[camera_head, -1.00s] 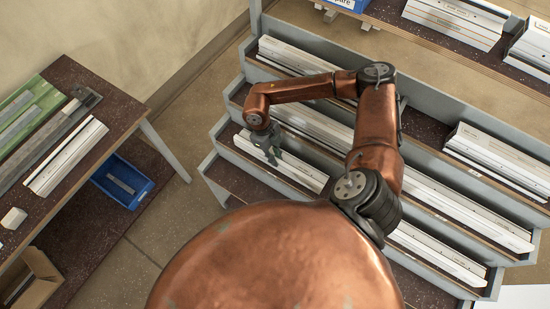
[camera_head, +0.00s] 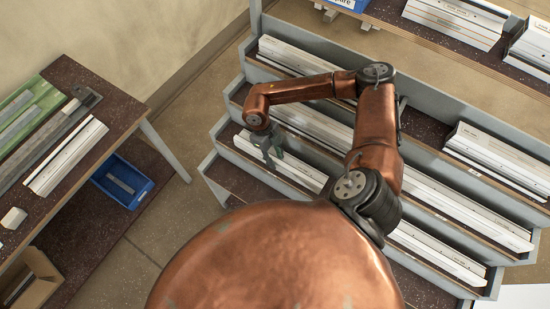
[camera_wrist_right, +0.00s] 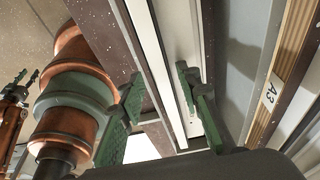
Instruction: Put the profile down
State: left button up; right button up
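My right gripper (camera_head: 272,154) is over the left part of the lower tier of the grey stepped rack (camera_head: 212,168). In the right wrist view its two green fingers (camera_wrist_right: 158,108) stand apart. A long white profile (camera_wrist_right: 150,55) runs between and below them in the rack. The right finger overlaps the pale strip in the picture; I cannot tell whether it touches. In the head view a white profile (camera_head: 308,175) lies in that tier, partly hidden by the gripper. Dark prongs of what looks like my left gripper (camera_wrist_right: 27,80) show small at the left of the right wrist view.
Other white profiles lie in the upper tiers, and a stack (camera_head: 497,160) sits at right. A rack edge carries an "A3" label (camera_wrist_right: 271,92). A dark table (camera_head: 118,105) at left bears a white profile (camera_head: 66,156); a blue bin (camera_head: 122,181) is below. Floor between is clear.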

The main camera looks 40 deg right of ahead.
jog(key=v, duration=1.2)
jog(key=shift+a, duration=0.1)
